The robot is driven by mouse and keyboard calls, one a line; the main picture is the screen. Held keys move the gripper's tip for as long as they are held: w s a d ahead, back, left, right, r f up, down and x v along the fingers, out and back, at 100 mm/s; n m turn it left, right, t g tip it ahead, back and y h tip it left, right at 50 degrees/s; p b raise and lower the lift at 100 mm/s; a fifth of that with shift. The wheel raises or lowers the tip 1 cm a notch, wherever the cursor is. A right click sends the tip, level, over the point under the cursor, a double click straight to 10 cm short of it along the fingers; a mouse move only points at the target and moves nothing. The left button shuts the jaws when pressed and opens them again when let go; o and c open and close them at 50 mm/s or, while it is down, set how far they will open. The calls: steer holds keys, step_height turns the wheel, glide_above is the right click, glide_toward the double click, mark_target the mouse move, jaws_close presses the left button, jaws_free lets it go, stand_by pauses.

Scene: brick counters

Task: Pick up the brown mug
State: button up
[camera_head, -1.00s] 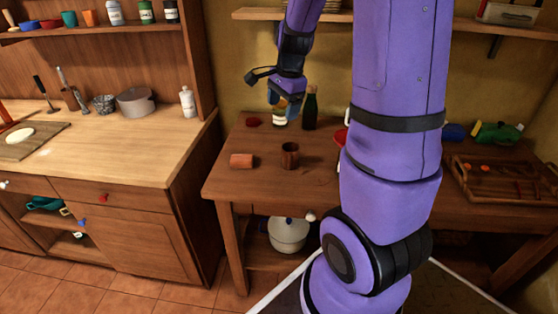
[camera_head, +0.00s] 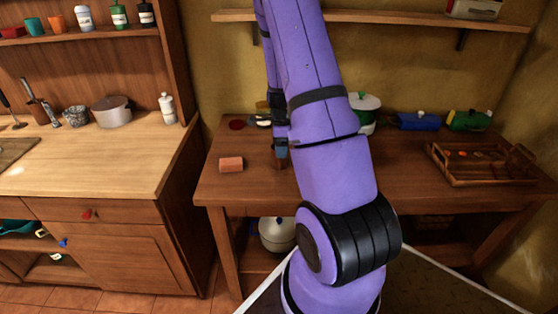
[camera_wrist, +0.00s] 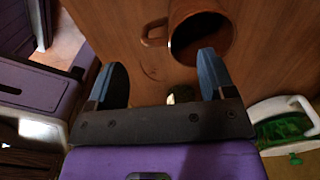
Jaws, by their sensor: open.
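The brown mug (camera_wrist: 202,22) shows in the wrist view at the top, right of centre, with its open rim towards the camera and its handle (camera_wrist: 153,32) on the left. My gripper (camera_wrist: 163,58) is open. Its right fingertip overlaps the mug's rim in the picture, and its left fingertip is left of and below the handle. Nothing is held between the fingers; contact with the mug cannot be told. In the head view my gripper (camera_head: 281,158) is low over the wooden table, and my arm hides the mug.
An orange-brown block (camera_head: 231,164) lies on the table (camera_head: 408,188), left of my gripper. A dark red item (camera_head: 236,124) and a green-and-white pot (camera_head: 366,108) are behind. A wooden tray (camera_head: 450,176) is at right. A light pot (camera_head: 277,235) sits below the tabletop.

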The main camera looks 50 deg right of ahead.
steer(key=shift+w+a+f, duration=0.1)
steer(key=shift+w+f, duration=0.05)
steer(key=shift+f, duration=1.35)
steer(key=shift+w+a+f, duration=0.1)
steer(key=shift+f, duration=1.4)
steer(key=c, duration=1.2)
steer(key=shift+r, duration=0.1)
